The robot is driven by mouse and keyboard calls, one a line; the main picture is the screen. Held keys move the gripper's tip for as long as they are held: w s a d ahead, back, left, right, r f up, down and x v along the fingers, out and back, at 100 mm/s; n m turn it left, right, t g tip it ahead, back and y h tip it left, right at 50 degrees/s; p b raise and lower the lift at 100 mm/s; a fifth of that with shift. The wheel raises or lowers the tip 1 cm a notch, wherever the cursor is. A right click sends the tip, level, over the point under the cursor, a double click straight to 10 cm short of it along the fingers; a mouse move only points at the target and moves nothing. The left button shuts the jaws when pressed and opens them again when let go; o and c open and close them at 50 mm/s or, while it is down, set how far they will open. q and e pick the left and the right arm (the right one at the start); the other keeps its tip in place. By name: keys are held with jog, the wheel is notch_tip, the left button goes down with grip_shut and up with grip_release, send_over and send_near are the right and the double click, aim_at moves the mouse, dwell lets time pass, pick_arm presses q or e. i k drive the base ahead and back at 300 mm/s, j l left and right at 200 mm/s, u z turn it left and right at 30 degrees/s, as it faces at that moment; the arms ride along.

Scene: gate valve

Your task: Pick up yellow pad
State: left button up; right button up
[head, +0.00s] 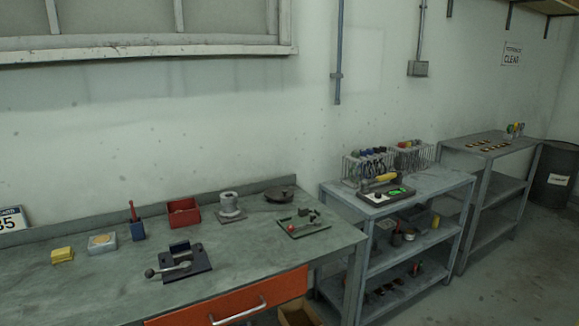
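A small yellow block (62,255), which looks like the yellow pad, lies on the grey workbench (250,252) at its left end. A grey box with a tan round top (102,243) sits just to its right, a little apart. Neither of my grippers shows in the head view, and nothing touches the yellow block.
The bench also holds a blue holder with a red handle (137,227), a red bin (184,213), a grey flanged part (229,206), a dark vise (180,264) and a tool tray (303,223). A shelf cart (425,185) stands at right. The bench front left is clear.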

aim_at(60, 255)
jog(key=u, duration=1.4)
